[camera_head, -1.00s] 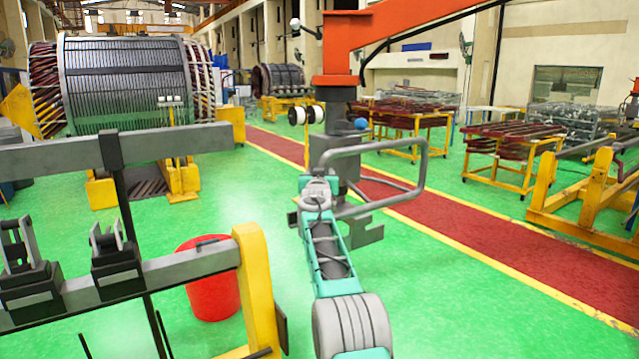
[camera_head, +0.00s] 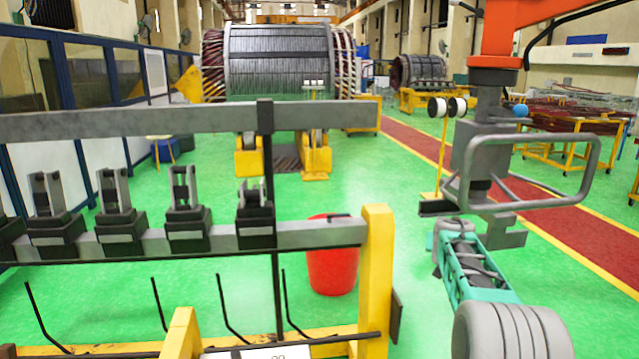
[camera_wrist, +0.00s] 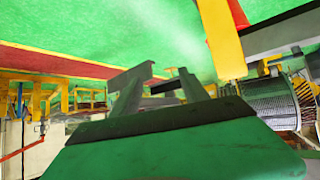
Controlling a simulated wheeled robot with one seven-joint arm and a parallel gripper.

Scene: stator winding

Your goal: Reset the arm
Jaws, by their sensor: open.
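My gripper (camera_wrist: 159,84) shows in the wrist view as two grey fingers standing apart beyond a green housing, with nothing seen between them. The wrist picture is turned over, with the green floor at its top. In the head view my teal and grey arm (camera_head: 478,270) rises from the lower right toward a grey hanging device with a looped handle (camera_head: 594,165). I cannot make out the fingers clearly there, and I cannot tell whether the arm touches the device.
A grey rack rail (camera_head: 110,122) with several black clamps stands at left, ending at a yellow post (camera_head: 377,270). A red bucket (camera_head: 333,268) is behind it. A large stator (camera_head: 278,60) stands farther back.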

